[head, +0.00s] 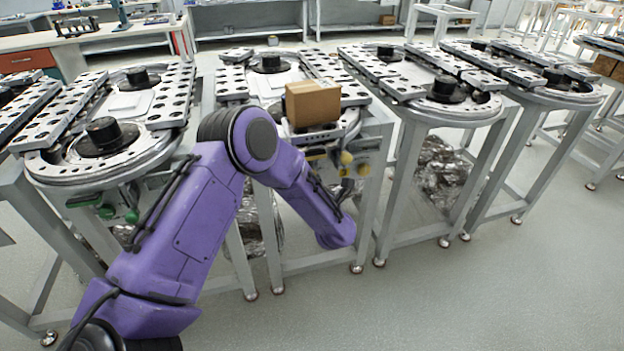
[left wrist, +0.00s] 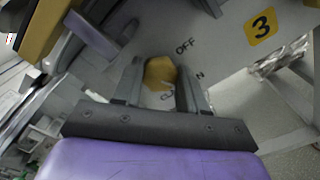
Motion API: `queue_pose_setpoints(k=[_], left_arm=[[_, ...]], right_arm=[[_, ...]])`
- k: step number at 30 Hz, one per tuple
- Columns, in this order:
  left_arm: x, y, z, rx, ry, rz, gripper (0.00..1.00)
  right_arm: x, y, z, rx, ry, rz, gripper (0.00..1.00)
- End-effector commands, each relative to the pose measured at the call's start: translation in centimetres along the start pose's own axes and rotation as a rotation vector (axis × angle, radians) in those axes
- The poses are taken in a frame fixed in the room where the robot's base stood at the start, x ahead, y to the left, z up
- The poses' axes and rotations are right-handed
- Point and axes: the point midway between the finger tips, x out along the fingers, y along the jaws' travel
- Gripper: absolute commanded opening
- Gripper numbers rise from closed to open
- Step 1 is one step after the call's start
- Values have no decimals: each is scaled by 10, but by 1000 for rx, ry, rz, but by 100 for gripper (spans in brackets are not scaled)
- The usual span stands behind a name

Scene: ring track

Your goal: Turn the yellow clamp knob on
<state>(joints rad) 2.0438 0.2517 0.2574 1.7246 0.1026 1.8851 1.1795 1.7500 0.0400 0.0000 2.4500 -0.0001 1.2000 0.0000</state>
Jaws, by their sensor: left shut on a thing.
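The yellow clamp knob (left wrist: 160,72) is a faceted knob on a grey panel in the left wrist view. My left gripper (left wrist: 159,78) has one finger on each side of it and is shut on it. The word OFF is printed above and right of the knob; lettering below it is partly hidden by the right finger. In the head view, yellow parts (head: 346,158) show on the front of the middle station, beyond my purple arm. I cannot tell there which one is held. My right gripper is in neither view.
A cardboard box (head: 313,103) sits on the middle station's track (head: 232,84). Similar stations stand on both sides, on grey legs. A yellow label with a 3 (left wrist: 262,26) is on the panel. The floor (head: 480,300) at the front right is clear.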

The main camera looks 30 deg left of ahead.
Motion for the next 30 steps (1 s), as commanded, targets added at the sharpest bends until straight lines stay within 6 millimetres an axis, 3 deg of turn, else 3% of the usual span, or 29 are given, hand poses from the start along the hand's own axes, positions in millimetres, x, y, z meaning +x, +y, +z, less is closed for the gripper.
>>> queue_pose_setpoints(k=[15, 30], left_arm=[[-1, -2, -1, 380, 1, -3, 11], [-1, -3, -1, 480, 0, -4, 11]], right_arm=[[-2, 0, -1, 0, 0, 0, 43], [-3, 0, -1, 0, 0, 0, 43]])
